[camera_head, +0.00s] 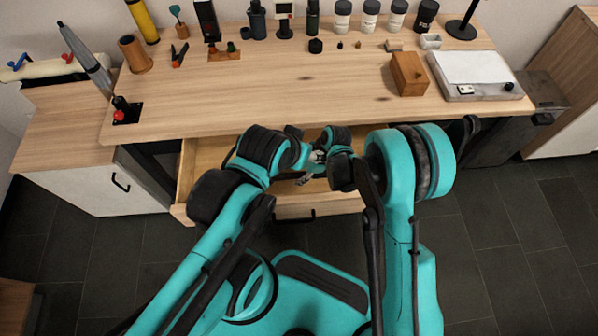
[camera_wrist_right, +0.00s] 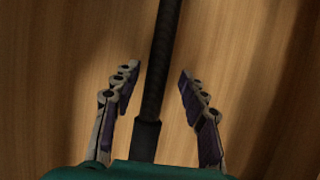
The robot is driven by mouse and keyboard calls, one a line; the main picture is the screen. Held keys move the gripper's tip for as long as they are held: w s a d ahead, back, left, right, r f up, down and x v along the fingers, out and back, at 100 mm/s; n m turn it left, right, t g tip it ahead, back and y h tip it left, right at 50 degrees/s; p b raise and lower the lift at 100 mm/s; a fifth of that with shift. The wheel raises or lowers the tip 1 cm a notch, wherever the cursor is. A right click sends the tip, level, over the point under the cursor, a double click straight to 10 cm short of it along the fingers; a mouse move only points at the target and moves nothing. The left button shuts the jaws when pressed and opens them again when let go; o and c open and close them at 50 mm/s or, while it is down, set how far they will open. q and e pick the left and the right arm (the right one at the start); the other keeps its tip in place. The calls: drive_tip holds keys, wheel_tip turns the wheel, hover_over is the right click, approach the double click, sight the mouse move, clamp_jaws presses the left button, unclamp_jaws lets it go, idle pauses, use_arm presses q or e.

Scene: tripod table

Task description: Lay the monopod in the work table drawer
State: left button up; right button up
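The work table drawer (camera_head: 205,155) is pulled out below the front edge of the table. In the right wrist view, a dark rod with a thicker lower section, which looks like the monopod (camera_wrist_right: 165,50), lies over a wooden surface. My right gripper (camera_wrist_right: 159,72) is open, with one finger on each side of the rod, and neither visibly touches it. In the head view, my right gripper (camera_head: 311,168) is over the drawer, partly covered by my arms. My left arm also reaches over the drawer, but its fingers cannot be made out. The monopod is hidden there.
The work table (camera_head: 290,95) has a clear middle. A wooden box (camera_head: 408,74) and a white-topped device (camera_head: 470,70) stand at its right. Bottles and small tools line the back.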

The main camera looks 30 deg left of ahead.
drive_tip(key=v, duration=1.2)
drive_tip(key=shift+w+d, duration=0.1)
idle(0.5)
